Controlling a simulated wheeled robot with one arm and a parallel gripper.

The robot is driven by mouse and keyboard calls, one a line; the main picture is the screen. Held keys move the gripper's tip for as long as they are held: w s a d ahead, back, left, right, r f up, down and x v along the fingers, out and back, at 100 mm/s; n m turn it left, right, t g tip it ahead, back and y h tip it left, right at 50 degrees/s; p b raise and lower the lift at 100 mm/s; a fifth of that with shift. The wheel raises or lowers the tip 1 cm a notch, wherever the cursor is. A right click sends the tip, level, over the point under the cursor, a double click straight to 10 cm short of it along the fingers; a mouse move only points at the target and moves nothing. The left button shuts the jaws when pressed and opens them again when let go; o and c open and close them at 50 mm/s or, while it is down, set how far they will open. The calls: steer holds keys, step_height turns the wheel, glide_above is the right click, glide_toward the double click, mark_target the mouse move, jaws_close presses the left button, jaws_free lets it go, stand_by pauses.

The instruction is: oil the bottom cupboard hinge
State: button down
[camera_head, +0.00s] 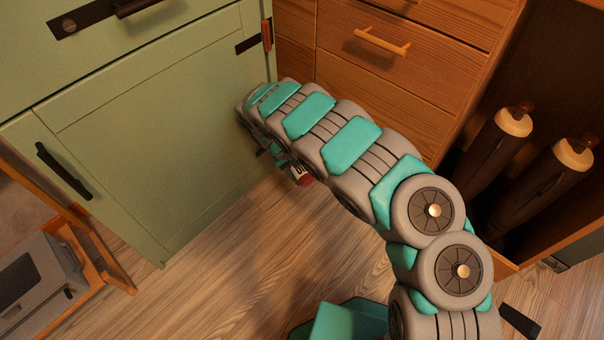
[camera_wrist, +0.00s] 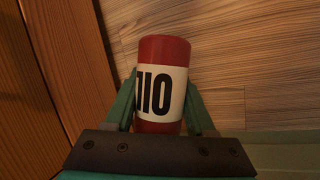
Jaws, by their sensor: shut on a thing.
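My gripper (camera_wrist: 160,112) is shut on a red oil can (camera_wrist: 163,50) with a white label and black letters, held between its teal fingers. In the head view the can's red end (camera_head: 305,180) shows below my arm, close to the green cupboard door (camera_head: 150,150). The can is above the floor. A dark hinge (camera_head: 250,43) with a copper-coloured barrel sits at the door's upper right edge. The bottom hinge is not visible; my arm covers the lower part of that edge. Whether the can touches the cupboard cannot be told.
Wooden drawers (camera_head: 400,75) with a brass handle stand right of the cupboard. Dark rolled objects (camera_head: 500,140) stand in an open wooden compartment at the right. A grey box in a wooden frame (camera_head: 40,275) is at the lower left. The wood floor (camera_head: 225,260) before the door is clear.

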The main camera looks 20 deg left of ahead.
steer(key=s+d+p, duration=0.2)
steer(key=d+p, duration=0.2)
steer(key=d, duration=0.2)
steer(key=shift+s+d, duration=0.3)
steer(key=shift+s, duration=0.05)
stand_by(0.5)
stand_by(0.5)
